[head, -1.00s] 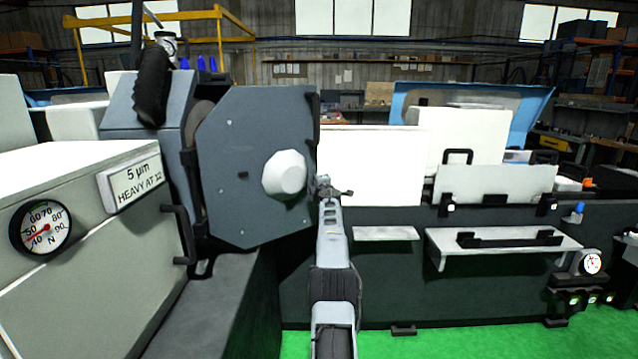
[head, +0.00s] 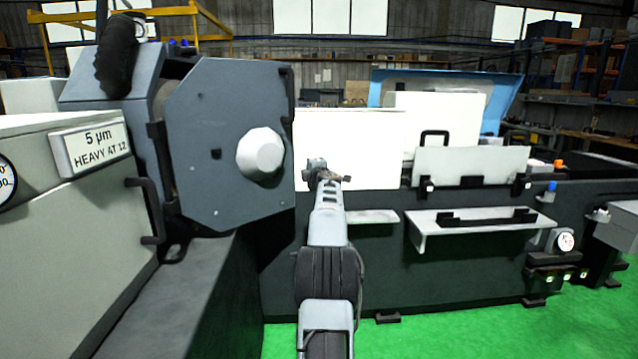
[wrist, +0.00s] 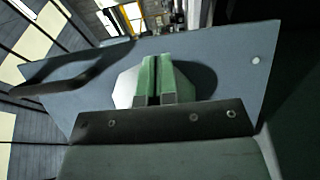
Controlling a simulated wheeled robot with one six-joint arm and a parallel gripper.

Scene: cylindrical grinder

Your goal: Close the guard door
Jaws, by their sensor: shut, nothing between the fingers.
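The guard door is a blue-grey plate with cut corners (head: 205,170) and a white faceted knob (head: 260,154), on the wheel housing at the left of the head view. A dark wheel edge shows behind its left side, and a black handle (head: 288,95) is at its right edge. My gripper (head: 322,165) is just right of the door, in front of a white panel. In the wrist view, my gripper's green fingers (wrist: 157,80) are shut together and empty, in front of the door plate (wrist: 225,65). A black handle (wrist: 70,72) is at left. Contact with the door cannot be told.
A grey cabinet (head: 70,240) with a label plate (head: 95,148) stands at the near left. The dark machine bed (head: 440,270) with a shelf (head: 480,222) extends right. The green floor (head: 440,338) in front is clear.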

